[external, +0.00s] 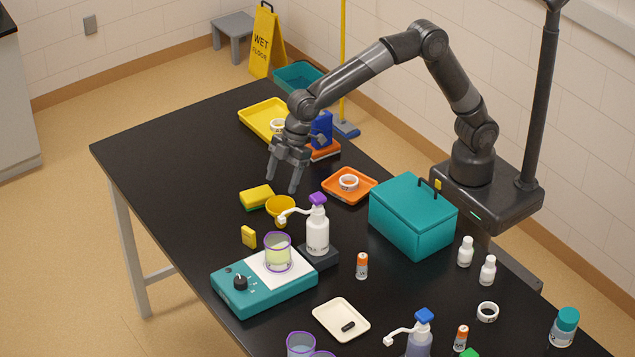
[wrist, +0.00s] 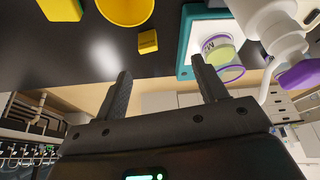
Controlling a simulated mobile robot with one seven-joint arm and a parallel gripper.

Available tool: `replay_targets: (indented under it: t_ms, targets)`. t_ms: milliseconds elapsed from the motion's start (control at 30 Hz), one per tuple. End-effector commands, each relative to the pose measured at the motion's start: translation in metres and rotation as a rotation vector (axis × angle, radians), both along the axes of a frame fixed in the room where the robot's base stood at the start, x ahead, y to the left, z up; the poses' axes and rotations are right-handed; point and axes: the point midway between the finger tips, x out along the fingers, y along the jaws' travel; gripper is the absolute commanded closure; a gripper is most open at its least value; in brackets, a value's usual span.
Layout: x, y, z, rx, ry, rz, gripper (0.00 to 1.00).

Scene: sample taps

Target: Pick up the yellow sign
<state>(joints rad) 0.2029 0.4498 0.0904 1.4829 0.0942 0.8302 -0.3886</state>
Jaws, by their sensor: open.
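A yellow floor sign (external: 264,45) reading "WET FLOOR" stands upright on the floor behind the table's far end. A small yellow block-like piece (external: 249,236) stands on the black table left of the teal-based device; it also shows in the wrist view (wrist: 148,41). I cannot tell whether this small piece is a sign. My gripper (external: 284,183) is open and empty above the table, behind the yellow bowl and apart from both yellow things. Its two fingers also show in the wrist view (wrist: 160,68), with the small yellow piece beyond and between them.
A yellow bowl (external: 281,209) and yellow-green sponge (external: 257,196) lie close to my gripper. A white pump bottle (external: 317,232) and teal device (external: 262,297) with a beaker (external: 278,252) stand nearby. A teal box (external: 412,216) and orange tray (external: 368,193) are right. The table's left side is clear.

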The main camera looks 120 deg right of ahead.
Motion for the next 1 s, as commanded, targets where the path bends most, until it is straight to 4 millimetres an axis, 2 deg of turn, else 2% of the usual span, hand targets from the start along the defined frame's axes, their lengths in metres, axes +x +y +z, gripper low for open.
replay_targets:
  t_ms: [33, 100, 300, 567, 800, 1000]
  targets:
    - [0.015, -0.006, -0.017, 0.005, 0.006, 0.004, 0.35]
    - [0.032, -0.014, -0.033, 0.009, 0.008, 0.01, 0.35]
    - [0.06, -0.027, -0.065, 0.019, 0.008, 0.022, 0.35]
    - [0.071, -0.029, -0.086, 0.02, 0.01, 0.025, 0.35]
    - [0.085, -0.026, -0.12, 0.02, 0.011, 0.025, 0.35]
    - [0.09, -0.024, -0.133, 0.02, 0.01, 0.025, 0.35]
